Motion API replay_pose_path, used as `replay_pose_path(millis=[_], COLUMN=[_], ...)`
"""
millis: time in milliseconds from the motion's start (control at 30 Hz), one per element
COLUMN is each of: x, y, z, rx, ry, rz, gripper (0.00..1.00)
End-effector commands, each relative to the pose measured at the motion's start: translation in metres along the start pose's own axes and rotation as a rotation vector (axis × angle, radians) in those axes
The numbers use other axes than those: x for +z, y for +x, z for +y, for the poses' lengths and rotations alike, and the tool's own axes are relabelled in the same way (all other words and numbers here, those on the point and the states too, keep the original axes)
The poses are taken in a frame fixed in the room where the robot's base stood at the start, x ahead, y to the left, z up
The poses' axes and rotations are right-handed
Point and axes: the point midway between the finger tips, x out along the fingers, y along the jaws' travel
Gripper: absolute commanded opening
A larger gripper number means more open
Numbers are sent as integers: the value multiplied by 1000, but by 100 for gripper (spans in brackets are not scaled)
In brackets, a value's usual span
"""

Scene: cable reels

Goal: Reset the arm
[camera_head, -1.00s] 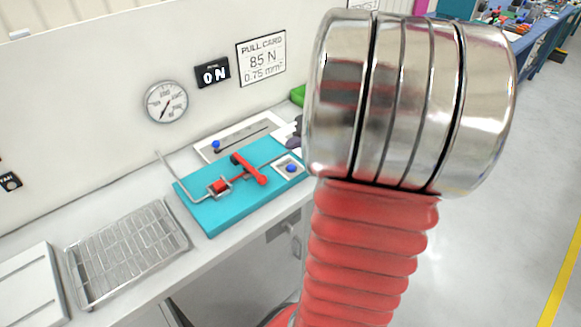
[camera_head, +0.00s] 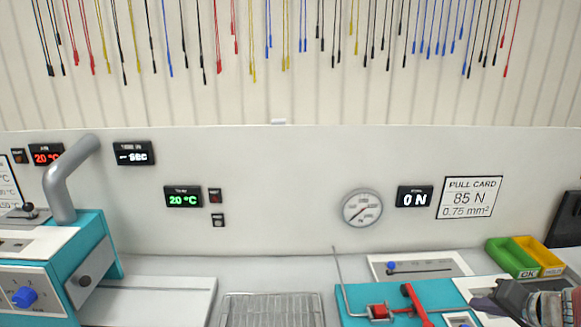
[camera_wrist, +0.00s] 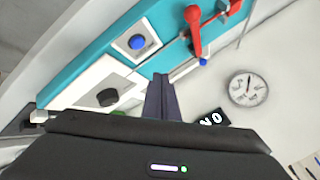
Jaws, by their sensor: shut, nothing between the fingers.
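My gripper (camera_head: 484,303) is at the lower right of the head view, with part of my metal and red arm behind it at the frame edge. In the wrist view, my dark fingers (camera_wrist: 161,98) are together and empty. They appear near the teal pull tester (camera_head: 350,303), which also fills the upper part of the wrist view (camera_wrist: 88,58). Its red lever (camera_head: 413,298) also shows in the wrist view (camera_wrist: 194,32). Contact between my gripper and the bench cannot be told. The rest of my arm is out of view.
A green bin (camera_head: 512,258) and a yellow bin (camera_head: 545,257) stand behind my gripper. A wire rack (camera_head: 272,310) lies left of the tester. A teal machine (camera_head: 95,262) stands at the left. A gauge (camera_head: 361,208) and several cables hang behind.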

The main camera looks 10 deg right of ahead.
Motion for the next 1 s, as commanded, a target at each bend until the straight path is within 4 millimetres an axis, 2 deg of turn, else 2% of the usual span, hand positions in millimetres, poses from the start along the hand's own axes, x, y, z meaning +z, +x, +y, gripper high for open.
replay_pose_path(millis=[133, 267, 367, 667, 800, 1000], x=[10, 36, 55, 118, 145, 176], y=[0, 0, -6, -26, -38, -56], z=[2, 9, 6, -39, -64, -93], rx=[8, 40, 71, 176, 227, 283], ry=[83, 154, 181, 106, 20, -122], rz=[-35, -108, -161, -318, -367, -397], gripper=[0, 0, 0, 0, 0, 0])
